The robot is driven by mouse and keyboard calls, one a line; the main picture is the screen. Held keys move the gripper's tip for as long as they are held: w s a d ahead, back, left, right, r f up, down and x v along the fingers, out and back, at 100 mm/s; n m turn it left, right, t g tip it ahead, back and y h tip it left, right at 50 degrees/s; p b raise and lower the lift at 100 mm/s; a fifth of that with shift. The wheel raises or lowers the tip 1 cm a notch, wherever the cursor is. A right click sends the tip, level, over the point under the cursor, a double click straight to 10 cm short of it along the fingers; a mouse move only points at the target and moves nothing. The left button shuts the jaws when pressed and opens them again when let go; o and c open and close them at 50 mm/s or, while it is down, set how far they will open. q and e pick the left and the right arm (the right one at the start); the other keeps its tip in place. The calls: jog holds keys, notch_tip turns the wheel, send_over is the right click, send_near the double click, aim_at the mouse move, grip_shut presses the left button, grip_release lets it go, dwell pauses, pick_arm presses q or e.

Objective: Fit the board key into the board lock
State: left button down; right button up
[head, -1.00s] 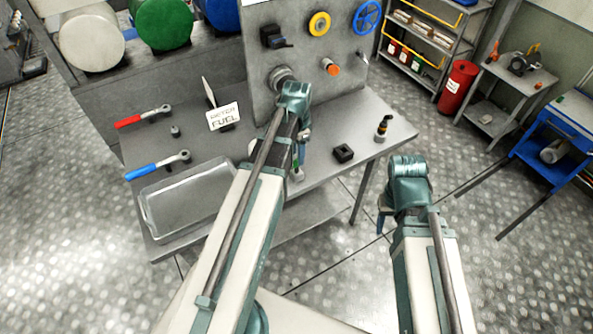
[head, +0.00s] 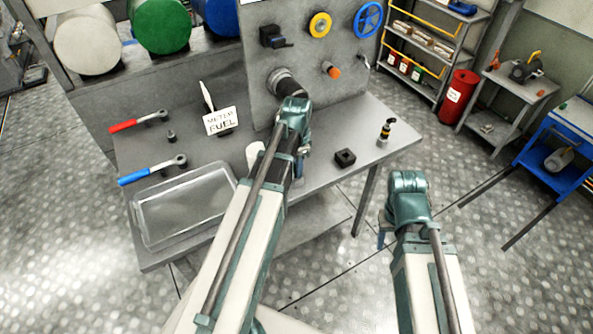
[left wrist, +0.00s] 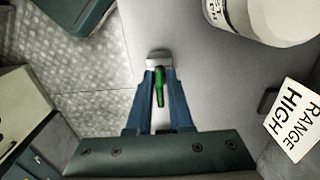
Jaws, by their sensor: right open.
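A small green-handled piece (left wrist: 159,88), which looks like the board key, has a pale metal block (left wrist: 159,59) at its far end in the left wrist view. My left gripper's blue fingers (left wrist: 160,76) stand on both sides of it; whether they press on it is unclear. In the head view my left gripper (head: 300,165) is low over the table's front part, and the arm hides the key. The upright grey board (head: 300,60) carries several fittings, including a black one (head: 273,38) and an orange-tipped one (head: 332,70); which is the lock is unclear. My right gripper (head: 383,236) is open and empty, off the table.
A tray (head: 150,232), red (head: 137,122) and blue (head: 150,170) handled wrenches and a METER FUEL sign (head: 220,121) lie left of my left arm. A black block (head: 345,157) and a black-and-yellow piece (head: 386,130) stand on the right of the table. A white container (left wrist: 265,18) is near the gripper.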

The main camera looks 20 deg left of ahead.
pick_arm(q)
jog(key=shift+r+p, duration=0.3)
jog(key=shift+r+p, duration=1.5)
jog(key=shift+r, duration=0.1)
notch_tip(320, 180, up, 4)
jog(key=p, duration=0.4)
dwell(0.3)
